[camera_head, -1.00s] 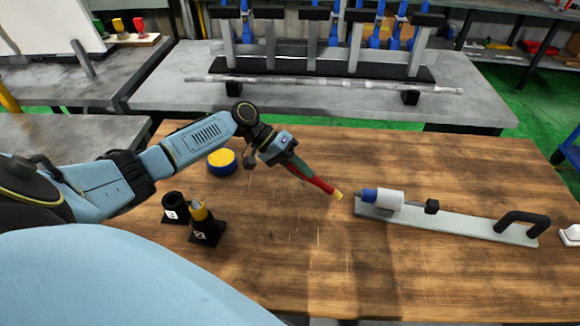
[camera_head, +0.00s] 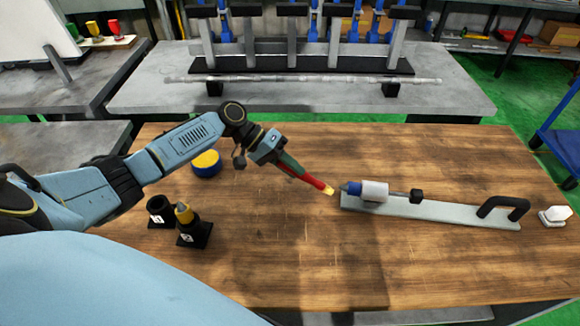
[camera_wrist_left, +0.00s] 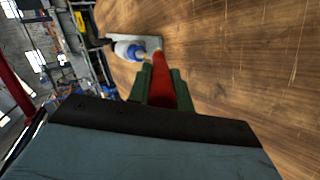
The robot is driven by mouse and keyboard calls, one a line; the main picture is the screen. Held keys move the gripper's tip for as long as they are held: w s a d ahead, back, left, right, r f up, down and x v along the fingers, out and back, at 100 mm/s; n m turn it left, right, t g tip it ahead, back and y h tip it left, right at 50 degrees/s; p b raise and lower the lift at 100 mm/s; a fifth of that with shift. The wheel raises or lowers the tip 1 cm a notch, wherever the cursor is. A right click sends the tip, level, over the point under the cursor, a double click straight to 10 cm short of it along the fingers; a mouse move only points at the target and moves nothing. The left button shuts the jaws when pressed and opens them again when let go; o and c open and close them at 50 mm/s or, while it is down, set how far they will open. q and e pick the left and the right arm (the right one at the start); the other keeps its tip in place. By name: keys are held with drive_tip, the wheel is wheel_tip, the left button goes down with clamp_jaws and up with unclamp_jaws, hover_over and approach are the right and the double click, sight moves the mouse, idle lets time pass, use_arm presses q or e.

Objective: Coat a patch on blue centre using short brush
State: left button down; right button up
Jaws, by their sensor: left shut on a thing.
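My left gripper (camera_head: 290,165) is shut on a red-handled brush (camera_head: 313,181) and holds it above the wooden table, with its yellowish tip pointing down to the right. The brush tip is close to the blue centre (camera_head: 351,188), a pointed blue piece at the left end of a white cylinder (camera_head: 374,191). I cannot tell whether they touch. In the left wrist view the red brush (camera_wrist_left: 161,78) sits between the green fingers, and the blue centre (camera_wrist_left: 138,53) shows just beyond it. My right gripper is not in view.
The cylinder lies on a grey plate (camera_head: 450,212) with a black handle (camera_head: 503,207). Two black holders marked 1 (camera_head: 160,211) and 2 (camera_head: 195,236) stand at left, one holding a yellow-tipped item. A blue and yellow tin (camera_head: 206,163) stands behind them. The front table is clear.

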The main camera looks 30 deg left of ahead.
sight(277, 164)
use_arm(q)
drive_tip(key=shift+w+d, duration=0.25)
drive_tip(key=shift+d, duration=0.35)
drive_tip(key=shift+w+d, duration=0.25)
drive_tip(key=shift+d, duration=0.35)
drive_tip(key=shift+r, duration=0.15)
wheel_tip(277, 164, up, 4)
drive_tip(key=p, duration=0.4)
drive_tip(key=shift+d, duration=0.1)
drive_tip(key=shift+f+b, duration=1.75)
drive_tip(key=shift+f, duration=0.45)
drive_tip(key=shift+r, duration=0.1)
drive_tip(key=shift+s+a, duration=0.4)
drive_tip(key=shift+a, duration=0.55)
drive_tip(key=shift+s+a, duration=0.35)
drive_tip(key=shift+a, duration=0.55)
drive_tip(key=shift+s+a, duration=0.4)
drive_tip(key=shift+a, duration=0.65)
